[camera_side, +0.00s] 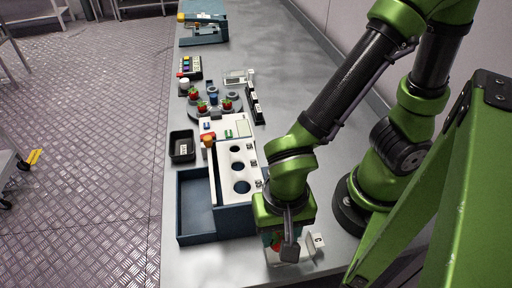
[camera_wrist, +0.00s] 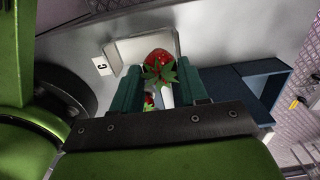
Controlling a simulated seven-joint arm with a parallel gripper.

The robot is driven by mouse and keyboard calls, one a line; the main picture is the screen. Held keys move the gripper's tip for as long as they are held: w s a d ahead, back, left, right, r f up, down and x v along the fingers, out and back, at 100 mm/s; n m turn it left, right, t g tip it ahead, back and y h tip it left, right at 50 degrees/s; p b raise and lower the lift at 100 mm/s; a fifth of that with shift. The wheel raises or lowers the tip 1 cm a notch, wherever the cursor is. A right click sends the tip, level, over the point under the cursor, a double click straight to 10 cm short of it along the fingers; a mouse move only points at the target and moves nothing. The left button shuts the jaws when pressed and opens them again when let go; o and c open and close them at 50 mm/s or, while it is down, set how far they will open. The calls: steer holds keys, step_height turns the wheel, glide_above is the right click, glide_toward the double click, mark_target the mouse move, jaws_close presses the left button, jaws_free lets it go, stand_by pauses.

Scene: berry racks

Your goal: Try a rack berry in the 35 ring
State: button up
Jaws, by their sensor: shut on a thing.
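My gripper (camera_wrist: 158,82) is shut on a red strawberry (camera_wrist: 159,58) with green leaves, held between its two dark green fingers in the wrist view. A bit of another red berry (camera_wrist: 149,103) shows below it, mostly hidden. A white rack (camera_wrist: 137,45) with a C card (camera_wrist: 102,66) lies beyond the berry. In the side view the gripper (camera_side: 285,243) is low at the near end of the bench, at the white rack (camera_side: 300,254); the arm hides most of the berry. A white panel (camera_side: 238,173) with three round holes tops a blue box; I cannot read which is 35.
An open blue tray (camera_side: 196,206) adjoins the box on the left. A black bin (camera_side: 182,146), a round grey stand (camera_side: 214,112) with red berries, a keypad (camera_side: 189,67) and a blue device (camera_side: 203,29) stand farther along. The bench right of the box is mostly clear.

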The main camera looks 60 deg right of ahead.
steer(key=shift+f, duration=0.1)
steer(key=o, duration=0.7)
steer(key=shift+r, duration=3)
